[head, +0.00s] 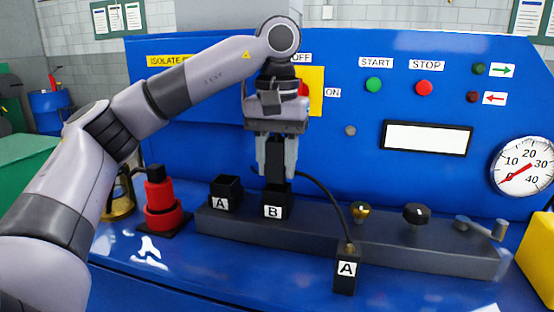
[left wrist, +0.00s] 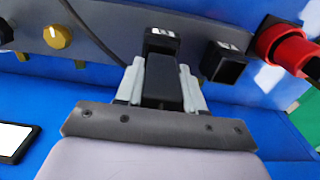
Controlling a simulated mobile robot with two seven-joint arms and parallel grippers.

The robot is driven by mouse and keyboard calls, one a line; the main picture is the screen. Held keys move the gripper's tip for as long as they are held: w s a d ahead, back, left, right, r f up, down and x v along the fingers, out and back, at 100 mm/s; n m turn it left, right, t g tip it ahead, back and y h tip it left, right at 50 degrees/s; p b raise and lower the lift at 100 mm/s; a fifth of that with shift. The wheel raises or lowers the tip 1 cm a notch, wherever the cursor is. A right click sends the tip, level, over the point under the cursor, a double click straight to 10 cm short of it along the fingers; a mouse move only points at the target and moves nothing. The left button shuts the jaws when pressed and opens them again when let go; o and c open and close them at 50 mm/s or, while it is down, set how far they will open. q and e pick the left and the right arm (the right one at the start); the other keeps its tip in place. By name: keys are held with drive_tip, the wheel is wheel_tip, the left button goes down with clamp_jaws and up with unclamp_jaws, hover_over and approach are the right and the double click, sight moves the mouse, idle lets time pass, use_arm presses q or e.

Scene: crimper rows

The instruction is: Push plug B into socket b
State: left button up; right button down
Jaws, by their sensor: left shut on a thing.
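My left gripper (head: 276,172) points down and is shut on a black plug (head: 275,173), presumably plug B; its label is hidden. The plug also shows between the fingers in the left wrist view (left wrist: 162,85). Its lower end is at the mouth of socket b, a black box labelled B (head: 273,211), also in the left wrist view (left wrist: 162,42). The plug looks upright and lined up with the socket. I cannot tell how deep it sits. My right gripper is not in view.
Open socket A (head: 227,194) stands just left of socket b. A red-and-black switch (head: 162,205) is farther left. Brass (head: 361,210) and black knobs (head: 417,213) are to the right.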

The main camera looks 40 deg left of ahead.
sight(277, 139)
use_arm(q)
drive_tip(key=shift+p, duration=0.45)
idle(0.6)
drive_tip(key=shift+f+b, duration=0.65)
drive_tip(key=shift+f, duration=0.4)
drive_tip(key=o, duration=1.3)
drive_tip(key=shift+c, duration=0.2)
drive_tip(key=shift+r+p, duration=1.85)
drive_tip(key=shift+r, duration=1.7)
